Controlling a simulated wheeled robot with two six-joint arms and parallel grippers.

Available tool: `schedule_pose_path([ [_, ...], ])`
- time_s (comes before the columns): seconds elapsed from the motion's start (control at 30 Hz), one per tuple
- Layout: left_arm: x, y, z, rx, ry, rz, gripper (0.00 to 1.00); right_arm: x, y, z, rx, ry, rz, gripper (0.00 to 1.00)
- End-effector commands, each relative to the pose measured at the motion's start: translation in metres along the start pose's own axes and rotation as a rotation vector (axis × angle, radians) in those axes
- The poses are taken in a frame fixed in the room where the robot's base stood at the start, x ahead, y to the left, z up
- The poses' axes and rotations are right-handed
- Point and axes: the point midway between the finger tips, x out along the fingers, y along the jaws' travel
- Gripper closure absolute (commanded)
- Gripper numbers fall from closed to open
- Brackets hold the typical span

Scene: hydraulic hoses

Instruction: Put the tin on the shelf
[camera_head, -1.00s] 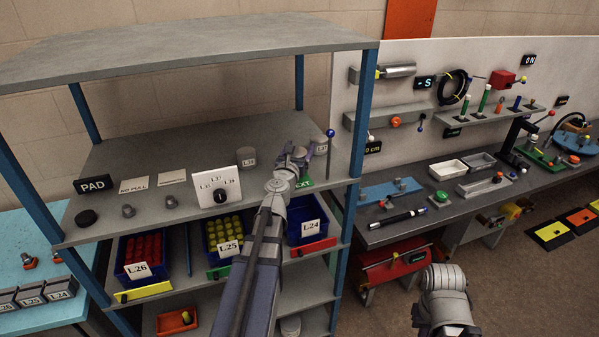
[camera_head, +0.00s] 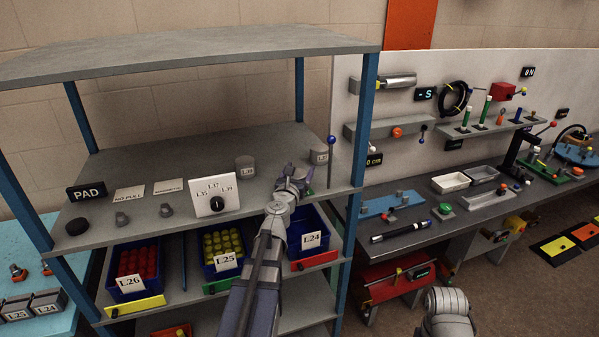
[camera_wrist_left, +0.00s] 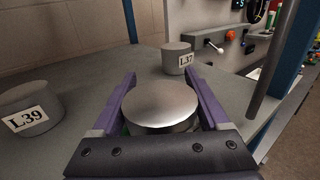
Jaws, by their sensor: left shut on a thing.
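My left gripper (camera_head: 298,178) is over the right part of the shelf's upper board (camera_head: 130,160), near its front edge. In the left wrist view its purple fingers (camera_wrist_left: 162,108) are shut on a round tin (camera_wrist_left: 160,102) with a plain metal lid. The tin looks upright. My gripper hides most of it in the head view, and I cannot tell whether it touches the board. A grey tin labelled L.39 (camera_head: 245,168) stands to its left, and one labelled L.37 (camera_head: 319,157) stands behind it to the right. My right gripper is out of view.
A blue-knobbed post (camera_head: 331,165) stands right of my gripper near the shelf's blue upright (camera_head: 363,120). A white sign with a black knob (camera_head: 217,204) and a PAD plate (camera_head: 87,193) are to the left. Blue bins (camera_head: 222,248) sit below. A workbench (camera_head: 440,215) is at right.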

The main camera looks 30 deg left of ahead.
Motion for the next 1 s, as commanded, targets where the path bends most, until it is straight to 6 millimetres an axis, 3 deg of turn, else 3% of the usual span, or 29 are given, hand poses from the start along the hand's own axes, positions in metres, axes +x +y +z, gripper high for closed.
schedule_pose_path([
  [0.07, 0.000, 0.000, -0.004, 0.000, 0.000, 0.000, 0.83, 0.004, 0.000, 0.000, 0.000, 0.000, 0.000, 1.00],
  [0.1, 0.000, 0.000, -0.002, 0.000, 0.000, 0.000, 0.17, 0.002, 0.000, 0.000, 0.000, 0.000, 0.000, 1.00],
  [0.27, 0.000, 0.000, -0.002, 0.000, 0.000, 0.000, 0.00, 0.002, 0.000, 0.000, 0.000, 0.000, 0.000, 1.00],
  [0.67, 0.000, 0.000, 0.003, 0.000, 0.000, 0.000, 0.00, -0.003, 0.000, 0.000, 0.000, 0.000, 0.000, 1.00],
  [1.0, -0.043, -0.007, 0.001, 0.000, 0.000, -0.007, 0.00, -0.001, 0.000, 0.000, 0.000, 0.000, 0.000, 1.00],
])
